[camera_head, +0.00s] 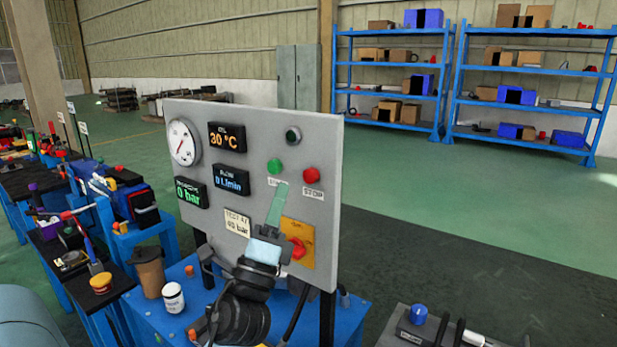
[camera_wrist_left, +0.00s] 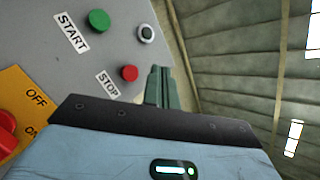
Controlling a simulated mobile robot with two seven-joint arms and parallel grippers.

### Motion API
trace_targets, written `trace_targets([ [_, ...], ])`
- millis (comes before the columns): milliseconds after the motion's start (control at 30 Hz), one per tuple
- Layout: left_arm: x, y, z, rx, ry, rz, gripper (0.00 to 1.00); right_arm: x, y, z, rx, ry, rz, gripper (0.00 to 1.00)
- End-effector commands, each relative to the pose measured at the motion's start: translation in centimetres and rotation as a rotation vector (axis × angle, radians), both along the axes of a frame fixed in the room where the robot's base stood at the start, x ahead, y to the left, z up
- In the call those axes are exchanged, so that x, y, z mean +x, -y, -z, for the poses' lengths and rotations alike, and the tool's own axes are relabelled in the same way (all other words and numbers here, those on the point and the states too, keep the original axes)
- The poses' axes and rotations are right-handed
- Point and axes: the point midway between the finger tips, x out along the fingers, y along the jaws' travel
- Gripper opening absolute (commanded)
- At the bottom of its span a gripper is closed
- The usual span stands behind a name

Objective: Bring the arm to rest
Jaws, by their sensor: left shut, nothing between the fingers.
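My left gripper (camera_head: 280,188) is raised in front of the grey control panel (camera_head: 330,160), its green fingers pointing up and shut with nothing between them. In the left wrist view the shut fingertips (camera_wrist_left: 160,72) show beside the red STOP button (camera_wrist_left: 130,73), with the green START button (camera_wrist_left: 99,20) further up. I cannot tell whether they touch the panel. The red rotary knob (camera_head: 297,247) on its orange plate is partly behind the gripper; its setting is unclear. My left arm comes up from below. My right gripper is not in view.
The panel stands on a blue bench (camera_head: 180,325) with a brown cup (camera_head: 149,272) and a white jar (camera_head: 173,297). Its displays read 30 °C, 0 L/min and 0 bar. Cluttered benches stand left. Blue shelves (camera_head: 450,70) stand far behind open floor (camera_head: 480,210).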

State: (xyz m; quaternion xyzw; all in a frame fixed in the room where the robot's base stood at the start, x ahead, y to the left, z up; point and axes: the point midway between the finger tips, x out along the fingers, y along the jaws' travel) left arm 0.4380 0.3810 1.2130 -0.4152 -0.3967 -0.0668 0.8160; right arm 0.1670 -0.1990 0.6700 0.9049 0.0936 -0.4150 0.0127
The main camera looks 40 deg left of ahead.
Motion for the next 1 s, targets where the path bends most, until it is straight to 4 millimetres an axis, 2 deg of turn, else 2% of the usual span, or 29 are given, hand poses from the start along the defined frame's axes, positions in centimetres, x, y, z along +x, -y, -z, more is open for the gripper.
trace_targets([
  [367, 0.0, 0.0, 0.1, -0.004, -0.001, 0.002, 0.0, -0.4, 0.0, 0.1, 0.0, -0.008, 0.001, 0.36],
  [467, 0.0, -0.3, 2.0, -0.104, -0.034, 0.037, 0.0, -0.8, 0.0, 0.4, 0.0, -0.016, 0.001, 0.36],
  [567, -0.2, -1.0, 5.9, -0.306, -0.101, 0.091, 0.0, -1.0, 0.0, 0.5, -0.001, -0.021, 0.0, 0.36],
  [767, -1.9, -1.1, 17.7, -0.851, -0.303, 0.153, 0.0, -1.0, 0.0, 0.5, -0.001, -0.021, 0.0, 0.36],
  [800, -2.6, -0.8, 20.0, -0.952, -0.345, 0.15, 0.0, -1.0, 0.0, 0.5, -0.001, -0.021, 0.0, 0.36],
  [867, -3.8, -0.2, 23.3, -1.095, -0.407, 0.133, 0.0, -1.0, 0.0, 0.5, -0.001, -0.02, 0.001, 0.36],
  [1000, -7.7, 1.8, 30.6, -1.404, -0.552, 0.056, 0.0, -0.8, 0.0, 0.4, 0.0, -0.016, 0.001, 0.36],
])
